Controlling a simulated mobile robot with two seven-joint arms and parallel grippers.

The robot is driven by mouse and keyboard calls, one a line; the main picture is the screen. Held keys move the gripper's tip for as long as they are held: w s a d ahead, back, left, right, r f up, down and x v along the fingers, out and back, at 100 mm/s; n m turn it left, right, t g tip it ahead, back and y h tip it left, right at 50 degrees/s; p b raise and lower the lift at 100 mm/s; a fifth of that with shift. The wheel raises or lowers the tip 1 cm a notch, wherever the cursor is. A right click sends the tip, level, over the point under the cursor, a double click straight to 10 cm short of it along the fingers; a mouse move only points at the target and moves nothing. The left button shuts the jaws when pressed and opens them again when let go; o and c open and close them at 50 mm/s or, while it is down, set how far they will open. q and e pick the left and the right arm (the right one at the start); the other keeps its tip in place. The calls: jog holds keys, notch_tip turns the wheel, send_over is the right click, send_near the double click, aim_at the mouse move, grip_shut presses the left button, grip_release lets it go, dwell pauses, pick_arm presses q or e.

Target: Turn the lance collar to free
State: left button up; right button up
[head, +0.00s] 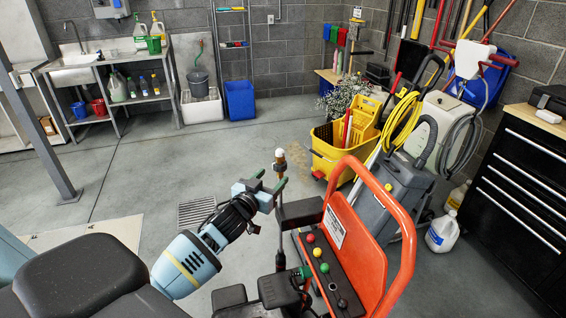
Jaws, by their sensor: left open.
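An upright lance (279,213) stands beside the orange machine (354,262). The collar's setting is too small to read. My right gripper is not in view.
The machine's panel holds red, yellow and green knobs (318,252), and its orange handle rises at right. A yellow mop bucket (325,153) and grey cleaner (400,190) stand behind. A black drawer cabinet (520,190) is at right. The floor at left is mostly clear.

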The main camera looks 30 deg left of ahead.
aim_at(277, 169)
pick_arm(q)
jog(key=shift+w+a+r, duration=0.25)
jog(key=shift+r, duration=0.25)
jog(key=w, duration=0.6)
jog(key=shift+w+a+f, duration=0.1)
jog(key=shift+w+a, duration=0.1)
jog(key=shift+w, duration=0.7)
